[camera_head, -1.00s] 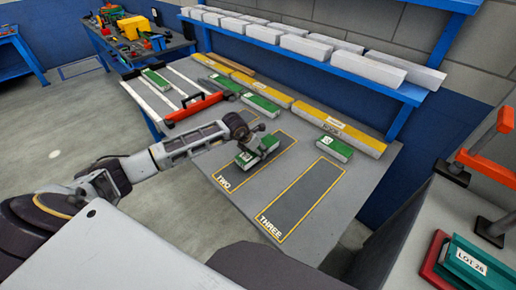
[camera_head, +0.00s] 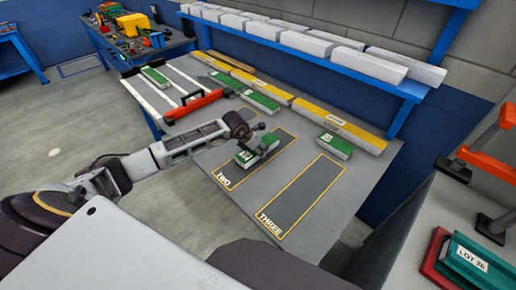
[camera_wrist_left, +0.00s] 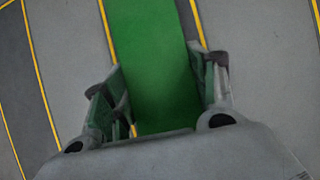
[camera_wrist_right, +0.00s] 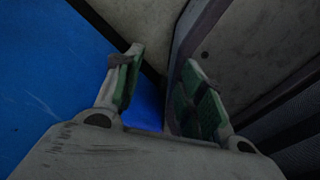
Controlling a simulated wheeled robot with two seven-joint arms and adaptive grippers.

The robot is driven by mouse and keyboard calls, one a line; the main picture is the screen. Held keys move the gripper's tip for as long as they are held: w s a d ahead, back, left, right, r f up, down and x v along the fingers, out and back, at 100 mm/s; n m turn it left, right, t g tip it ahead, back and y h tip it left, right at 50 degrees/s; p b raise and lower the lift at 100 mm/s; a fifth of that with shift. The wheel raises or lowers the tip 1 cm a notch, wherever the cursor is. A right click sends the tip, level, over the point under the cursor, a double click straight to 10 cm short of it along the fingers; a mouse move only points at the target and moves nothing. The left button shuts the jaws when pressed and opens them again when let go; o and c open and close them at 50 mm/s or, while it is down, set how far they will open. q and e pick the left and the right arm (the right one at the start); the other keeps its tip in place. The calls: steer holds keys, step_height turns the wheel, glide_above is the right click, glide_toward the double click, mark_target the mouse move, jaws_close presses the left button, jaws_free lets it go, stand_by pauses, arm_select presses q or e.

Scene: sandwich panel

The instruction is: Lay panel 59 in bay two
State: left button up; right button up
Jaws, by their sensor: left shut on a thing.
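A green panel with a white label (camera_head: 247,157) is at bay two (camera_head: 228,176), a dark strip outlined in yellow and marked TWO. The label's number is too small to read. My left gripper (camera_head: 261,148) is shut on this panel. In the left wrist view the green panel (camera_wrist_left: 155,60) runs between the fingers, with yellow lines along both sides and a dark strip showing on its right. I cannot tell whether the panel rests on the bay or is slightly above it. My right gripper (camera_wrist_right: 160,82) is open and empty in the right wrist view.
Bay three (camera_head: 303,195) is empty. Another labelled green panel (camera_head: 335,146) lies beyond it. More green panels (camera_head: 260,101), long yellow bars (camera_head: 340,129) and a red-handled tool (camera_head: 193,106) lie on the table. A blue shelf (camera_head: 335,68) with white blocks runs behind.

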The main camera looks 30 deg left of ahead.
arm_select(q)
steer(key=shift+f, duration=0.25)
steer(key=shift+f+b, duration=0.15)
steer(key=shift+b, duration=0.15)
steer(key=o, duration=1.1)
steer(key=shift+o, duration=0.2)
steer(key=shift+v, duration=6)
arm_select(e)
steer(key=shift+w+d+f, duration=0.25)
steer(key=shift+w+d, duration=0.05)
steer(key=shift+w, duration=0.2)
